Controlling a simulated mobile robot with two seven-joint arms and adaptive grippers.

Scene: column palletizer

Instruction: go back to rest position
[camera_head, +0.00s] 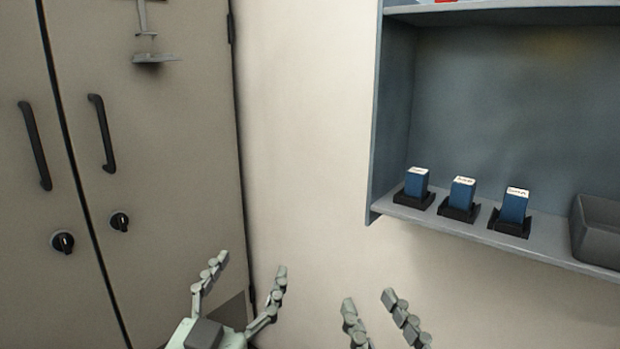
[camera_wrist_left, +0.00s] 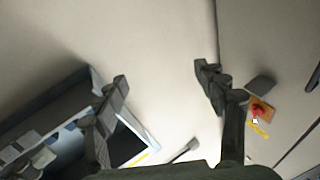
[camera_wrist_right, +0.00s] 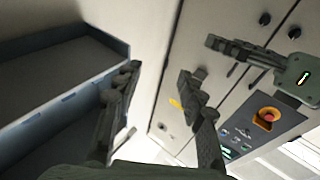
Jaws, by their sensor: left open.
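My left gripper (camera_head: 250,264) is open and empty, low in the head view in front of the grey cabinet and the pale wall. Its spread fingers (camera_wrist_left: 162,74) also show in the left wrist view with nothing between them. My right gripper (camera_head: 368,298) is at the bottom of the head view, right of the left one, below the shelf. Only its fingers show there. In the right wrist view its fingers (camera_wrist_right: 162,70) stand apart with nothing between them. My left gripper also shows at the upper right of that view.
A blue-grey wall shelf (camera_head: 450,226) at the right holds three blue boxes (camera_head: 463,194) in black holders and a grey bin (camera_head: 598,230). A grey cabinet (camera_head: 170,180) with black handles stands at the left. A red button on a yellow plate (camera_wrist_right: 267,117) shows in the right wrist view.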

